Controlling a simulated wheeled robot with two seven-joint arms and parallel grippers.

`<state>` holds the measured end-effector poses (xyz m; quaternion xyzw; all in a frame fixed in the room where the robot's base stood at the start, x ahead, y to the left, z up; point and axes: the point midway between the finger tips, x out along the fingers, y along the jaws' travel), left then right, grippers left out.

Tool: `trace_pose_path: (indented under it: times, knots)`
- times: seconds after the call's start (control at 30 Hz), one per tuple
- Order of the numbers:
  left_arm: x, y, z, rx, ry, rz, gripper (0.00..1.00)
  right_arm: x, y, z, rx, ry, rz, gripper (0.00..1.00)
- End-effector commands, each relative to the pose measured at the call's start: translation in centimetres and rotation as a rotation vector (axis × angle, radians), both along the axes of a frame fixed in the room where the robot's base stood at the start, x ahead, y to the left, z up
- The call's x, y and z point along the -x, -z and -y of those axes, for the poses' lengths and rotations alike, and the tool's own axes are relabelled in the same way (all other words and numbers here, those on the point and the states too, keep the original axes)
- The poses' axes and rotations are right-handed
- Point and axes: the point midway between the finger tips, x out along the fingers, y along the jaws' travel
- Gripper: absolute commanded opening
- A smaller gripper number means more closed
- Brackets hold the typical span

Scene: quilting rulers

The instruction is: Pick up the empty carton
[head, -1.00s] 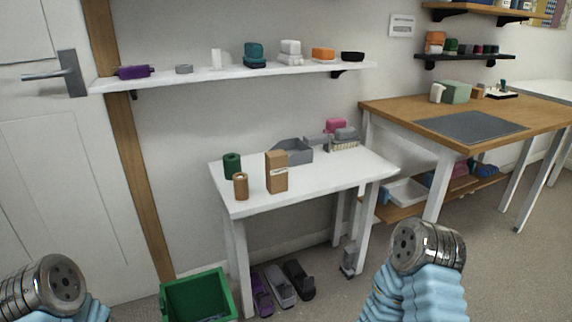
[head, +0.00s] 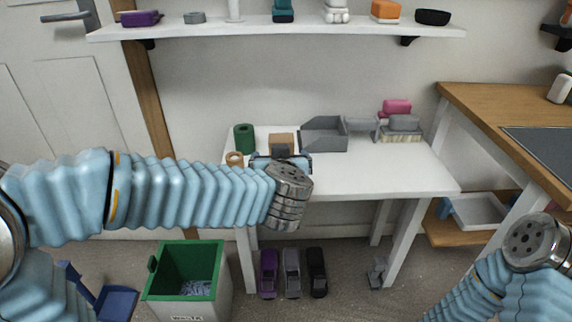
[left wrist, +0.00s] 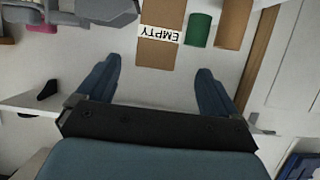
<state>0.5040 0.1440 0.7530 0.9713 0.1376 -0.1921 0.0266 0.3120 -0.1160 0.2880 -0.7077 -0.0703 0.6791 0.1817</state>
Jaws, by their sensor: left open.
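The carton (head: 281,139) is a brown box standing on the white table (head: 400,178); its lower part is hidden behind my left gripper (head: 282,160) in the head view. In the left wrist view the carton (left wrist: 156,52) bears a white label reading "EMPTY", seen upside down. My left gripper (left wrist: 158,70) is open, its two blue fingers apart and lined up on either side of the carton's width. The carton is just ahead of the fingertips, and nothing is held. Of my right arm only a link shows at the lower right; its gripper is out of view.
A green-rimmed waste bin (head: 190,247) stands on the floor. A shelf (head: 280,31) runs above.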

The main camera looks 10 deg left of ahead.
Motion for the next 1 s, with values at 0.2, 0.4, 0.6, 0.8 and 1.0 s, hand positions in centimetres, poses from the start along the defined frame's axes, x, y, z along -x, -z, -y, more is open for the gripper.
trace_pose_path:
  times: [0.2, 0.4, 0.6, 0.8, 1.0]
  knots:
    - [-4.1, 2.1, -1.2, -0.001, -0.001, -0.004, 0.94, -0.1, 1.1, 0.3, 0.004, 0.004, 0.002, 0.43]
    - [-5.8, 2.7, -1.7, 0.000, 0.000, -0.003, 0.94, -0.2, 1.3, 0.4, 0.006, 0.007, 0.003, 0.43]
    - [-8.6, 3.7, -2.5, 0.000, -0.002, -0.003, 0.94, -0.3, 2.0, 0.6, 0.009, 0.011, 0.005, 0.43]
    - [-10.4, 4.3, -3.0, 0.000, 0.000, -0.002, 0.94, -0.3, 2.3, 0.7, 0.011, 0.013, 0.006, 0.43]
    - [-10.5, 4.3, -3.0, 0.000, 0.001, -0.002, 0.94, -0.3, 2.2, 0.7, 0.011, 0.013, 0.006, 0.43]
